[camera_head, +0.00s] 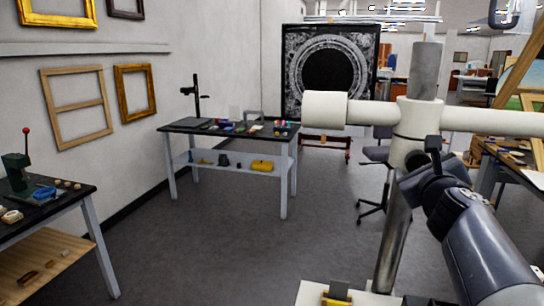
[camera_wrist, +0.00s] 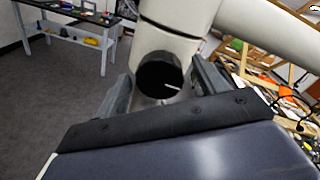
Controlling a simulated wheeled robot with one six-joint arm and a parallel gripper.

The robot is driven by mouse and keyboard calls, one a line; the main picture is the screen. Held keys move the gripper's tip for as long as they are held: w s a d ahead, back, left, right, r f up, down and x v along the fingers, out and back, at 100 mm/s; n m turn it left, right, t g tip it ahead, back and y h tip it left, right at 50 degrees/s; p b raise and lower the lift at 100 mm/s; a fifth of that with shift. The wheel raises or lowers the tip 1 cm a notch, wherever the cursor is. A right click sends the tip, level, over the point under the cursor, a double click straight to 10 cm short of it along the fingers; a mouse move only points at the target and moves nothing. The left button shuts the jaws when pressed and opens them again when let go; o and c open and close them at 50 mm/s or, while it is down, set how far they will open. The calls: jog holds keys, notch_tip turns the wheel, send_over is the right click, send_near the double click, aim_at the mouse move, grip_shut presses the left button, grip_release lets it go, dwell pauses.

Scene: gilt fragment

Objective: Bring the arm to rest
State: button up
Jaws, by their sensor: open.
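My gripper (camera_wrist: 162,82) shows in the wrist view as two dark grey fingers standing apart. Pale tubes and a round black tube end show between and beyond the fingers; I cannot tell whether they touch. No held object is visible between the fingers. In the head view a dark grey arm section runs from the bottom right corner up towards a pale tube and metal post. The fingertips cannot be made out clearly there.
A worktable (camera_head: 171,165) with small items stands at mid-left, and another bench (camera_head: 97,228) at near left. A large black panel with a ring pattern (camera_head: 290,70) stands behind. A gold-coloured piece (camera_head: 336,299) shows at the bottom edge. Dark floor (camera_head: 225,255) is clear between.

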jog(key=m+p, duration=0.1)
jog(key=m, duration=0.3)
jog(key=shift+m, duration=0.3)
jog(key=shift+f, duration=0.1)
dwell(0.4)
